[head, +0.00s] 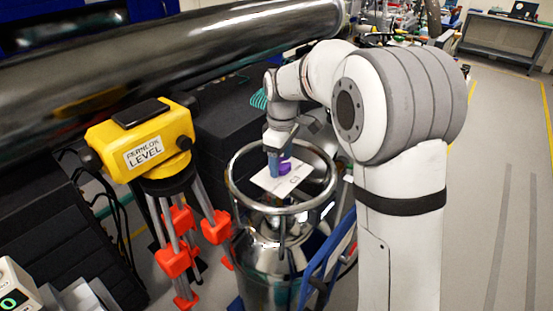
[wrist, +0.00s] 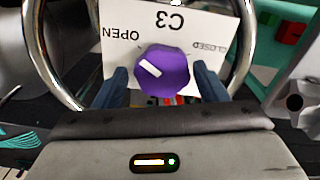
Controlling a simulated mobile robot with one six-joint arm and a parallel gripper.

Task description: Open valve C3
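Valve C3's purple knob (wrist: 165,71) sits on a white card (wrist: 205,30) marked C3, OPEN and CLOSED, upside down in the wrist view. The knob's white mark is on its left part and slants up-left toward the word OPEN. My gripper (wrist: 160,72) has its two blue fingers on either side of the knob, with a narrow gap seen at each side. In the head view my gripper (head: 278,160) points down inside the tank's ring, over the card (head: 298,184), and partly hides the knob (head: 291,166).
A metal ring (head: 237,197) on the shiny tank (head: 270,265) surrounds the card and my gripper. A yellow level (head: 143,150) on a tripod with orange clamps (head: 215,226) stands at left. A large steel pipe (head: 180,52) crosses behind. Floor at right is clear.

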